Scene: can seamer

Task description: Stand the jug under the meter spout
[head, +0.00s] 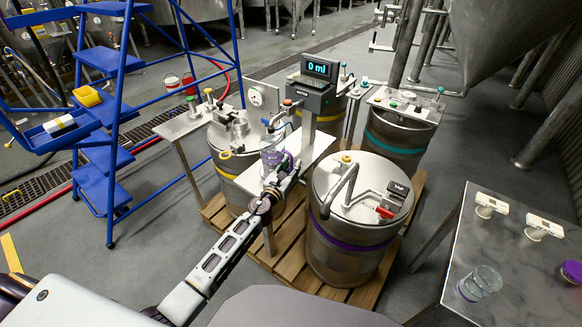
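A clear jug with a purple band (271,157) is at the white shelf below the meter (313,84), a dark box whose display reads 0 ml. My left gripper (281,172) reaches in from the lower left and is at the near side of the jug, with its fingers on it. The gripper and wrist cover part of the jug, so I cannot tell whether its base touches the shelf (312,148). The spout is too small to make out clearly, and I cannot tell whether the jug is centred under it. My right gripper is not in view.
Several steel kegs stand on a wooden pallet (285,270) around the shelf; the near one (340,235) has a purple band. A blue step ladder (110,130) stands at the left. The right table (520,265) holds a clear vessel (480,282) and two white devices.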

